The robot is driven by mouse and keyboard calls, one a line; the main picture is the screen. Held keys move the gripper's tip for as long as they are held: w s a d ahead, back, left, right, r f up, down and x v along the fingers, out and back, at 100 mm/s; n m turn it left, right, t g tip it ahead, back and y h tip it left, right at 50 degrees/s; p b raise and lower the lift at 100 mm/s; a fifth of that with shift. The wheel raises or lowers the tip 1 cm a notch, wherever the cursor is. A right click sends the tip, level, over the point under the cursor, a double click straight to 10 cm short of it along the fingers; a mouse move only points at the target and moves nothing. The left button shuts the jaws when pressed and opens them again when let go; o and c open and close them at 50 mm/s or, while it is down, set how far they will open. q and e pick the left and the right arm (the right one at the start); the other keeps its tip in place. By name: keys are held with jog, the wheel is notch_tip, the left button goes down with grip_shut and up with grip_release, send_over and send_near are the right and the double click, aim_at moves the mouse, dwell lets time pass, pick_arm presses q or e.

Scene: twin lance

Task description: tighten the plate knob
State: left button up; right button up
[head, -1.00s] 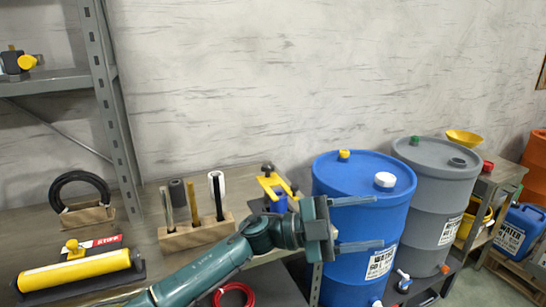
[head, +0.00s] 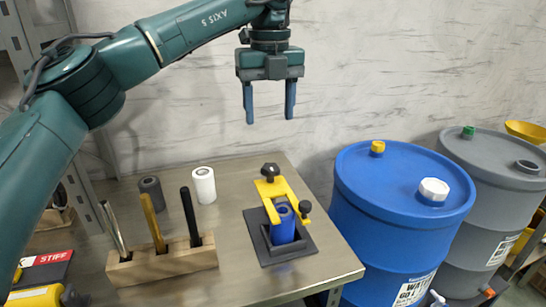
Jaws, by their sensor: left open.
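A yellow bracket (head: 284,190) stands on a dark square base plate (head: 263,243) near the right side of the metal bench. A blue cylinder (head: 283,226) stands upright inside the bracket. One black knob (head: 270,170) sits on top of the bracket at the back, and a smaller black knob (head: 305,208) is at its right side. I cannot tell which is the plate knob. My left gripper (head: 269,118) is open and empty, fingers pointing down, apart from the fixture and above the rear knob in the picture. My right gripper is not in view.
A wooden block (head: 163,263) holds several upright tools left of the fixture. A grey roll (head: 151,191) and a white roll (head: 204,185) stand behind it. A blue barrel (head: 385,240) stands close to the bench's right edge. Bare bench top lies around the fixture.

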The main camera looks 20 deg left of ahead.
aim_at(270, 167)
pick_arm(q)
notch_tip(270, 167, down, 11)
jog(key=shift+f, duration=0.1)
jog(key=shift+c, duration=0.2)
jog(key=c, duration=0.9)
